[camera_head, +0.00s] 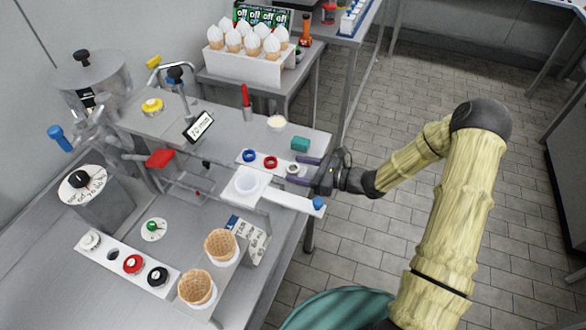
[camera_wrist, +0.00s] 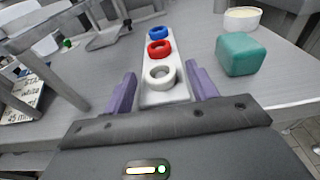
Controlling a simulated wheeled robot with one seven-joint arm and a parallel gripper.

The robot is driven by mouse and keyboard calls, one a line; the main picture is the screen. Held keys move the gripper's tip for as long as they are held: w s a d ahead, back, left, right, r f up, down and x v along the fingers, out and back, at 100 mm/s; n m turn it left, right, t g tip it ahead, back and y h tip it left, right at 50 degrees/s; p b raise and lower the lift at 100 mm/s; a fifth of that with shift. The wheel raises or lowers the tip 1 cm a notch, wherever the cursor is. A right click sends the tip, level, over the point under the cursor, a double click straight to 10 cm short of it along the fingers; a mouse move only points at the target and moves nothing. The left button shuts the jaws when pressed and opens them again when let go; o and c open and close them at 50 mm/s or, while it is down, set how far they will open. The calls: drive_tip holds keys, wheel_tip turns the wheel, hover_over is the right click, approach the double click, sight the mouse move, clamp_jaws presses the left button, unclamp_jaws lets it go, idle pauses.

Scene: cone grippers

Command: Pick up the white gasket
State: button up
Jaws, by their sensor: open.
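The white gasket (camera_wrist: 159,76) is a small off-white ring at the near end of a narrow white tray (camera_wrist: 176,97). It also shows in the head view (camera_head: 293,169), close to my fingertips. My gripper (camera_wrist: 160,80) is open, with one purple finger on each side of the tray's near end. The gasket lies between the fingers, apart from both. In the head view my gripper (camera_head: 300,170) reaches in from the right at the table's edge. A red gasket (camera_wrist: 159,49) and a blue gasket (camera_wrist: 158,33) lie behind the white one on the same tray.
A teal block (camera_wrist: 241,54) stands right of the tray, with a bowl of cream-coloured contents (camera_wrist: 242,18) behind it. In the head view, a white cup holder (camera_head: 247,184) and a bar with a blue knob (camera_head: 318,203) stand near my gripper. Waffle cones (camera_head: 220,245) stand in front.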

drive_tip(key=c, duration=1.1)
drive_tip(key=shift+o, duration=0.2)
wheel_tip(320, 180, up, 10)
idle(0.3)
